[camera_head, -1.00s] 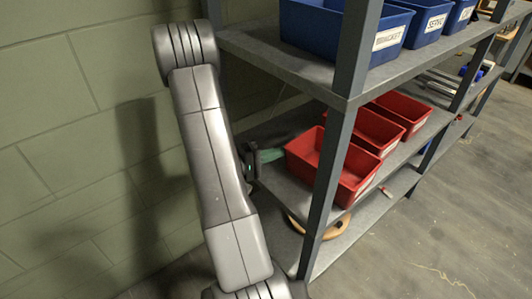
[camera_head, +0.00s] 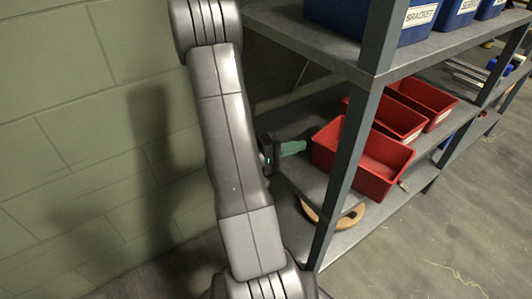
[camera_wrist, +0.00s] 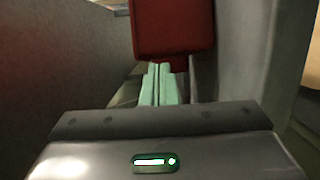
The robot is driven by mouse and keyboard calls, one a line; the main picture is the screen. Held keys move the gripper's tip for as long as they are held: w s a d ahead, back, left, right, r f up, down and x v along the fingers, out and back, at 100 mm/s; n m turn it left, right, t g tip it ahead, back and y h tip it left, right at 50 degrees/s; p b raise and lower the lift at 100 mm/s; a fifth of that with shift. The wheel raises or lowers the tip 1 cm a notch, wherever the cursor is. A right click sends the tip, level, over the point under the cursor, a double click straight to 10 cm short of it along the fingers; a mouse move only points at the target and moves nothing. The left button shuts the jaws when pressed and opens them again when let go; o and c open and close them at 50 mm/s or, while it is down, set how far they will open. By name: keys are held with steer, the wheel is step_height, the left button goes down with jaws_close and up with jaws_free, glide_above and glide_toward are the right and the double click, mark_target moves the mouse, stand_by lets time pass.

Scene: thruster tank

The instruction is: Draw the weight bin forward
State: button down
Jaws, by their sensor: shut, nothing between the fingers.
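The nearest red bin (camera_head: 378,182) sits on the middle shelf behind the corner post, its front jutting past the shelf's front edge. No lettering on it can be read, so I cannot confirm it is the weight bin. My gripper (camera_head: 304,147) is at the open shelf end, behind this bin, with green fingers shut and empty. The fingertips point at the bin's rear and look touching or nearly so. In the wrist view, the red bin (camera_wrist: 172,28) is straight ahead of the shut fingers (camera_wrist: 160,68); any contact is hard to make out.
Two more red bins (camera_head: 393,118) stand farther along the same shelf. Blue bins (camera_head: 408,32) stand on the shelf above. The grey corner post (camera_head: 350,140) crosses in front. A tan ring (camera_head: 345,215) lies on the bottom shelf. A block wall (camera_head: 60,150) is at left; floor at right is clear.

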steer(key=p+v, duration=0.1)
steer(key=v, duration=1.1)
steer(key=shift+p, duration=0.35)
steer(key=shift+a, duration=0.15)
